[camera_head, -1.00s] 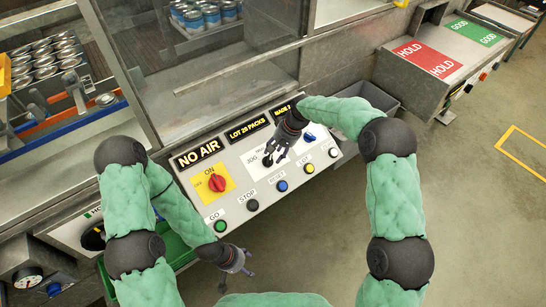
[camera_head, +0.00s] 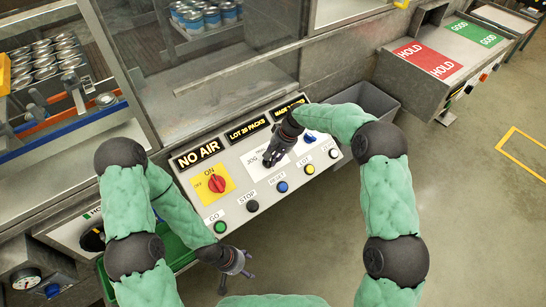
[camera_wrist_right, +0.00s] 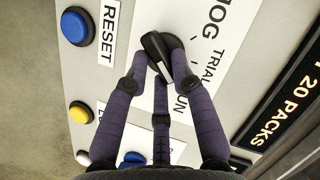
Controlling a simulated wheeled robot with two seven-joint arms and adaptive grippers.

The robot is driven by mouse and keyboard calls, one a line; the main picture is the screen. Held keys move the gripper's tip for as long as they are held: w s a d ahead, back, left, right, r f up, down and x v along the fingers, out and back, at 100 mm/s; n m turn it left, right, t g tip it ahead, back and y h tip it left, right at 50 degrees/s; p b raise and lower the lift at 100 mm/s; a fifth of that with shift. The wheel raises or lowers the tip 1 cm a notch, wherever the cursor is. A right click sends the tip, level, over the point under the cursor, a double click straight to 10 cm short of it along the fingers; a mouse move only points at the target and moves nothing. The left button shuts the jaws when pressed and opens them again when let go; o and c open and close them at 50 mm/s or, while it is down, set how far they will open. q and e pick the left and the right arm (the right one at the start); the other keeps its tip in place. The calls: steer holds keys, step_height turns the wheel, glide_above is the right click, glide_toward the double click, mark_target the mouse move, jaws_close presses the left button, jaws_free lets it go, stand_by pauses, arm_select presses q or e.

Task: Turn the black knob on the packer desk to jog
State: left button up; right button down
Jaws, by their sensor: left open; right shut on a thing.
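The black knob (camera_wrist_right: 155,46) is on the white JOG / TRIAL RUN label plate (camera_wrist_right: 193,45) of the packer desk (camera_head: 232,176). My right gripper (camera_head: 270,160) is over this plate, and in the right wrist view its fingers (camera_wrist_right: 163,62) are shut on the knob from its sides. A light mark shows on the knob between the fingers; I cannot tell for sure which word it points to. The fingers hide part of the knob and label. My left gripper (camera_head: 237,275) is open and empty, below the desk's front edge near the green GO button (camera_head: 220,227).
A red switch (camera_head: 216,184) on a yellow plate is left of the knob. The black STOP (camera_head: 252,206), blue RESET (camera_head: 282,187) and yellow (camera_head: 309,169) buttons line the front edge. A lit NO AIR sign (camera_head: 198,153) is behind. Open floor lies to the right.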

steer(key=n, duration=0.1)
steer(key=n+h, duration=0.1)
steer(key=n+p, duration=0.1)
steer(key=n, duration=0.1)
steer(key=shift+w+a+r+h, duration=0.1)
steer(key=shift+a+r+h, duration=0.1)
steer(key=shift+a+h, duration=0.1)
steer(key=n, duration=0.1)
steer(key=n+h, duration=0.1)
steer(key=n, duration=0.2)
steer(key=shift+a+t+h, duration=0.3)
steer(key=shift+t, duration=0.1)
steer(key=n, duration=0.1)
steer(key=n+t, duration=0.1)
steer(key=n+h, duration=0.1)
steer(key=n, duration=0.1)
steer(key=shift+s+a+b, duration=0.25)
steer(key=shift+b, duration=0.1)
steer(key=shift+s+a+n+t+h+b, duration=0.1)
steer(key=shift+n+t+h+b, duration=0.25)
steer(key=shift+n, duration=0.7)
steer(key=shift+s+a+n+t+h+b, duration=0.15)
steer(key=shift+n+t+b, duration=0.4)
steer(key=shift+n, duration=0.5)
steer(key=c, duration=1)
jaws_free()
steer(key=shift+c, duration=0.2)
